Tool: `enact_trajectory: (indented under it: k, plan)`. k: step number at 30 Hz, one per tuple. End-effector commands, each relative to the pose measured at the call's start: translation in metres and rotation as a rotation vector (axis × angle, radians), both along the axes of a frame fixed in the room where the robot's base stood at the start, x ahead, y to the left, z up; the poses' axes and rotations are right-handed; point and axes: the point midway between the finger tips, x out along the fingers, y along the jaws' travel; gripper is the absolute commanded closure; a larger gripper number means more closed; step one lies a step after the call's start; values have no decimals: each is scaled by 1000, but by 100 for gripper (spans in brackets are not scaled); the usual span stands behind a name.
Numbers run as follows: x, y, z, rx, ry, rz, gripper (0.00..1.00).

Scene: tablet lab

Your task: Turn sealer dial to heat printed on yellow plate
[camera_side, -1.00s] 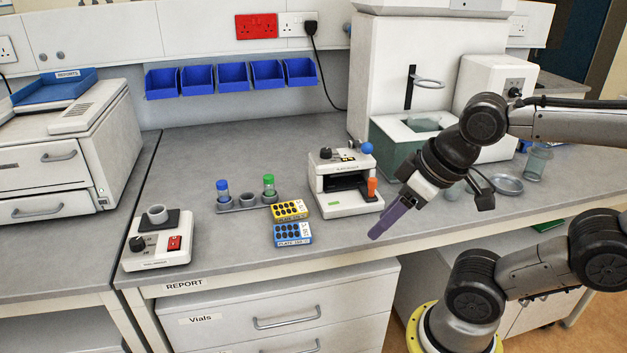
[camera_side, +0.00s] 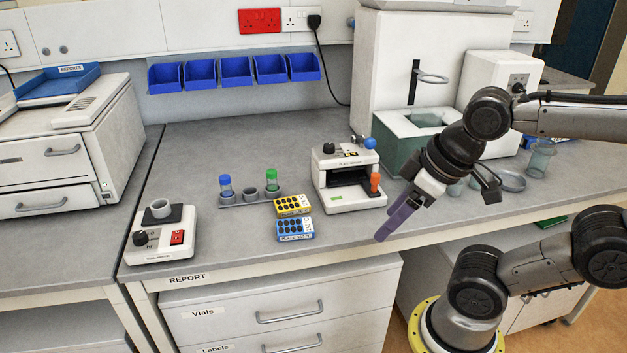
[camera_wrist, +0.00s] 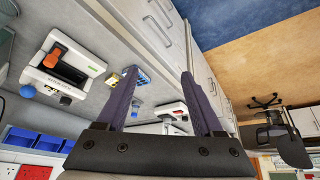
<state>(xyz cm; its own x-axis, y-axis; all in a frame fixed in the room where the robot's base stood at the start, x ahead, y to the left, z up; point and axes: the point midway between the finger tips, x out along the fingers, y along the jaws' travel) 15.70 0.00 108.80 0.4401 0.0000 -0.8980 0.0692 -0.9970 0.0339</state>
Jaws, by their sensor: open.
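The sealer (camera_side: 348,195) is a white box with a dark slot, a blue ball and an orange handle. Its black dial (camera_side: 329,148) sits on top at the left; the pointer setting is too small to read. The yellow plate (camera_side: 292,205) lies left of the sealer, behind a blue plate (camera_side: 295,230). Print on the yellow plate is too small to read. My gripper (camera_side: 386,234) is open and empty, right of and nearer than the sealer, apart from it, over the bench's front edge. The wrist view shows the sealer (camera_wrist: 82,72) at left and both fingers (camera_wrist: 160,75) spread.
A rack with blue-capped and green-capped vials (camera_side: 248,198) stands behind the plates. A white device with a red switch (camera_side: 160,235) is at the left front. A tall white machine (camera_side: 405,70) and glassware (camera_side: 540,160) stand right of the sealer. Bench left of the rack is clear.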

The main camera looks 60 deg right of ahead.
Motion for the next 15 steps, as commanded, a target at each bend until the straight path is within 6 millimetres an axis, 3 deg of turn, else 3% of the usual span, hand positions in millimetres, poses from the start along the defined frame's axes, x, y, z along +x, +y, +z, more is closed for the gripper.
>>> enact_trajectory:
  k: [4,8,15]
  plan:
    - [6,0,39,-69,4,141,31]
    - [25,-4,80,-122,33,236,31]
    - [82,-28,150,-195,123,364,31]
